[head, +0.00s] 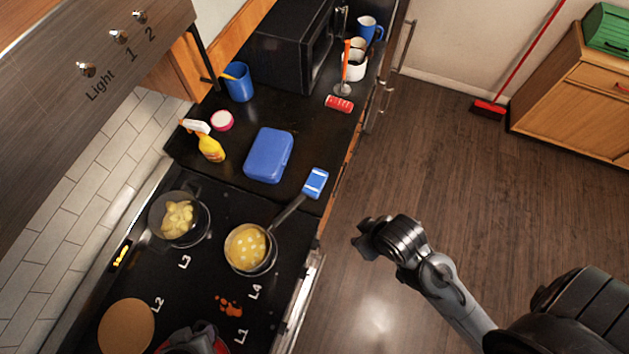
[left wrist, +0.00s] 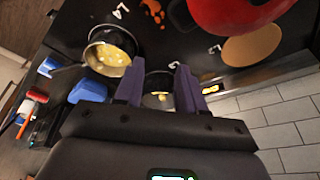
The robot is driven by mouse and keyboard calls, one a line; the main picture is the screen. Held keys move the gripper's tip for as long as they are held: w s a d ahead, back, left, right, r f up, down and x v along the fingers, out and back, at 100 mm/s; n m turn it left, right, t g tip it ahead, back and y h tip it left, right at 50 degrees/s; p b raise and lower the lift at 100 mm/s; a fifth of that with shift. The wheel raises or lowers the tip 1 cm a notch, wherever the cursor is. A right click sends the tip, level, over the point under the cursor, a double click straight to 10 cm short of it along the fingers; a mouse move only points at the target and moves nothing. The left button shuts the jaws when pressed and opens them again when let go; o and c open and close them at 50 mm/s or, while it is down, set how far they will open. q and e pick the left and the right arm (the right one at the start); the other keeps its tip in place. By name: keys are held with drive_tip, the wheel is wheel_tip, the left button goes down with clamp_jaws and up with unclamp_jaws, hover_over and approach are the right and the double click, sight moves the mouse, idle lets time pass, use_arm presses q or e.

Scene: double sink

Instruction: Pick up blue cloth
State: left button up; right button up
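A small flat blue piece with white marks, which looks like the blue cloth (head: 316,183), lies at the counter's front edge, by the handle end of the front pan. In the left wrist view a blue piece (left wrist: 47,66) shows at that handle's end. My left gripper (left wrist: 158,80) is open and empty, its purple fingers apart over the stove with the rear pan showing between them. I cannot clearly make it out in the head view. My right gripper (head: 364,235) is over the floor, right of the counter and apart from the cloth. Its finger opening is unclear.
The front pan (head: 250,248) and rear pan (head: 179,218) hold yellow food. A blue box (head: 269,155), spray bottle (head: 205,142) and blue cup (head: 238,82) stand on the counter. A red pot (left wrist: 235,14) stands near a round brown board (head: 126,327).

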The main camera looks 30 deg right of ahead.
use_arm(q)
drive_tip(key=o, duration=1.1)
drive_tip(key=shift+o, duration=0.2)
